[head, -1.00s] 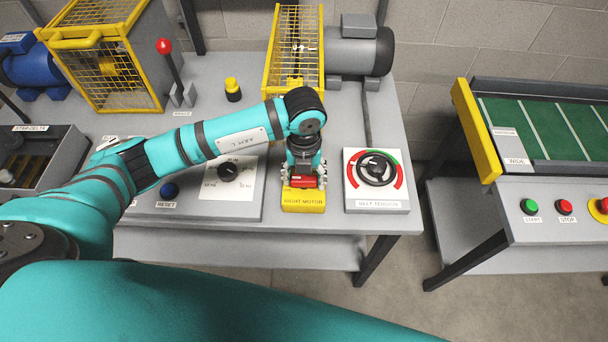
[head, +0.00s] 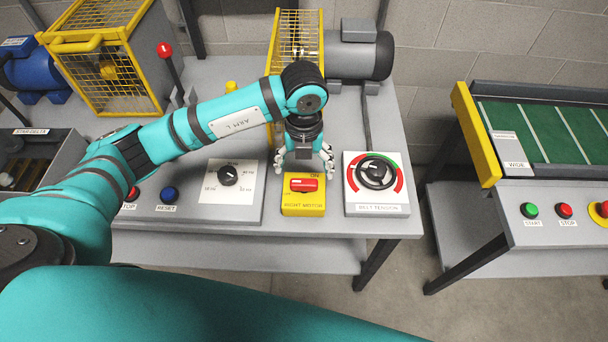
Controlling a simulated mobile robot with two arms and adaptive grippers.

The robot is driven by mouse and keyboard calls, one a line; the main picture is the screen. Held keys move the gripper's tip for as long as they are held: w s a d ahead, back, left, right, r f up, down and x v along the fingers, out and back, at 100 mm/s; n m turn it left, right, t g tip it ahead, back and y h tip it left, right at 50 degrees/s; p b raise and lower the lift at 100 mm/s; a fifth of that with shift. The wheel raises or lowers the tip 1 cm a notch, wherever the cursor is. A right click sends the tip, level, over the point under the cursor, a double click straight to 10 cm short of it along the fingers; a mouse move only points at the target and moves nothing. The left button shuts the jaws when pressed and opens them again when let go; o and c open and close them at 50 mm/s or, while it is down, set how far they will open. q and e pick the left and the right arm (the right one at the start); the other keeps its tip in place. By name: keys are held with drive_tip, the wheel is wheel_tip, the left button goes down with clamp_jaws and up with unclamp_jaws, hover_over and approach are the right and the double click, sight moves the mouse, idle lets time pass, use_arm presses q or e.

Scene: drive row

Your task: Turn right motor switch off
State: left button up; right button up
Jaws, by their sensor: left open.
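The right motor switch is a yellow box (head: 303,207) labelled RIGHT MOTOR, near the front edge of the bench in the head view. Its red handle (head: 305,185) lies crosswise, left to right, with the word ON visible above it at the right. Any OFF mark is not readable. My left gripper (head: 304,167) points down just behind and above the handle. Its fingers are spread wide and empty, apart from the handle as far as I can tell. My right gripper is not in view.
A belt tension dial (head: 375,173) stands close right of the switch. A panel with a black selector knob (head: 228,175) and a blue reset button (head: 169,194) is to the left. A yellow mesh guard (head: 297,40) and grey motor (head: 358,52) stand behind.

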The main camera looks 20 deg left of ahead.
sight(304, 181)
use_arm(q)
wheel_tip(304, 181, up, 6)
idle(0.6)
